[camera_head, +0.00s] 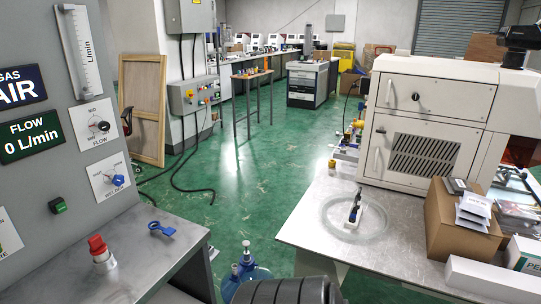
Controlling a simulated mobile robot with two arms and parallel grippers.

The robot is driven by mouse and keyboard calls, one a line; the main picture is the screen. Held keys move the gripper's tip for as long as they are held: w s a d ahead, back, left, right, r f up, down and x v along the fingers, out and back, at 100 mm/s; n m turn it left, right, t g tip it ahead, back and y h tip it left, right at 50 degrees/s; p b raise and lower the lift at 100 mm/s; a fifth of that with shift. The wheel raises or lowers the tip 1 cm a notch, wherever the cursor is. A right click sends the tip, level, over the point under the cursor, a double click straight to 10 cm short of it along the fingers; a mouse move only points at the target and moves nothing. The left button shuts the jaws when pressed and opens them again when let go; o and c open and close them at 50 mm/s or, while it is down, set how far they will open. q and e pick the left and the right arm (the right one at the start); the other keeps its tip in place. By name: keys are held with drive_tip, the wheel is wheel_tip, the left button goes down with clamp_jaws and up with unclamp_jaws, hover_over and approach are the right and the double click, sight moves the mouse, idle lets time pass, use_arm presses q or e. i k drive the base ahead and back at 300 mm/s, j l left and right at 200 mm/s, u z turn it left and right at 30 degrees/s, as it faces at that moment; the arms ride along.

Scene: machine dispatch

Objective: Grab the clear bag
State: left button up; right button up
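No single thing can be picked out for certain as the clear bag. On the right, several small grey packets with white labels (474,209) stick out of the top of an open cardboard box (450,232) on the light metal table (318,222). Right of the box lies a shiny, partly see-through pile (519,217) with dark contents; it may be bagged, but it is too small to tell. Neither of my grippers shows in the head view.
A white machine (424,127) stands on the table behind the box. White cartons (493,278) lie in front. A round clear ring (355,219) surrounds a small upright tool. A grey control panel (85,145) is at left. Green floor (258,180) is open between.

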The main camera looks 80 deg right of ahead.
sight(455, 185)
drive_tip(key=i+z, duration=0.1)
drive_tip(key=z, duration=2.55)
